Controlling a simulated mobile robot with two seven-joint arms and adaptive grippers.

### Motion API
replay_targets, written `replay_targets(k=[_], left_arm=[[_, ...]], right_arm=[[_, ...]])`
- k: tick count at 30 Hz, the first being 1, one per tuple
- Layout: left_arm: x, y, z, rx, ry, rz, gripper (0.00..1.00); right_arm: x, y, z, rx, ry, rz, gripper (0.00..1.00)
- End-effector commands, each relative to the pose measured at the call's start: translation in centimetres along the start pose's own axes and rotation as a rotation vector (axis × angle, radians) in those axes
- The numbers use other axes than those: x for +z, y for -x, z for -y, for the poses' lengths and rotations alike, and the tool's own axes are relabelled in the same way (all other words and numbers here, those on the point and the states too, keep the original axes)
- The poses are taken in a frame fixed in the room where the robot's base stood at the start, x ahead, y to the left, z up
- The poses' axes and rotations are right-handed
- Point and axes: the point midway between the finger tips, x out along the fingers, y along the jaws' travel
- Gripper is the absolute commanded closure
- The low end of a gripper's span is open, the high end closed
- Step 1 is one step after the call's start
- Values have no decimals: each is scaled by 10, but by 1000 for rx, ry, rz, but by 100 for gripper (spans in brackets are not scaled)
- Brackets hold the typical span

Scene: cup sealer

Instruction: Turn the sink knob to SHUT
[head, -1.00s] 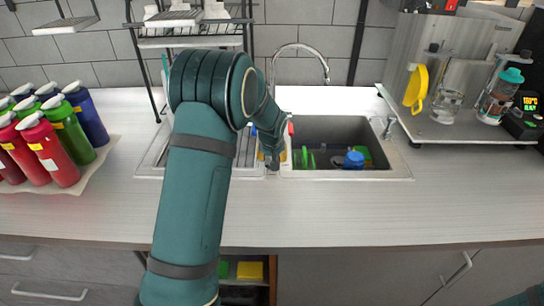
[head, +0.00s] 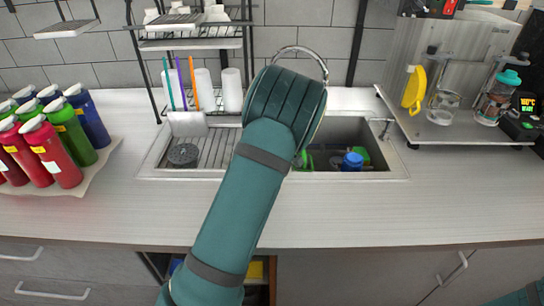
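The sink (head: 398,172) is set into the counter, with a grated drain side on the left and a basin on the right. The chrome faucet (head: 325,68) arches behind my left arm, and its base is hidden. A small chrome fitting (head: 384,127) stands at the sink's back right corner; I cannot tell whether it is the knob. No SHUT marking is readable. My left arm reaches over the middle of the sink and hides its own gripper. My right gripper is out of view; only a piece of that arm shows at the lower right.
A blue-topped item (head: 353,161) and green items lie in the basin. Several coloured bottles (head: 62,158) stand at the left. A rack (head: 190,43) stands behind the sink. A raised metal shelf (head: 440,130) holds glass vessels at the right. The front counter is clear.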

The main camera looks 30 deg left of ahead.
Motion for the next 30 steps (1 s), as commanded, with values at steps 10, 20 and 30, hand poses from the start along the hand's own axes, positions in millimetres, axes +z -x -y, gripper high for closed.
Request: replay_targets(k=[10, 20, 30], left_arm=[[1, -1, 1, -7, 11, 3, 90], [1, -1, 0, -6, 10, 2, 21], [0, 10, -1, -3, 10, 1, 21]], right_arm=[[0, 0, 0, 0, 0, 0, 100], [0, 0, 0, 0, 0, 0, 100], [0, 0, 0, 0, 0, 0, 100]])
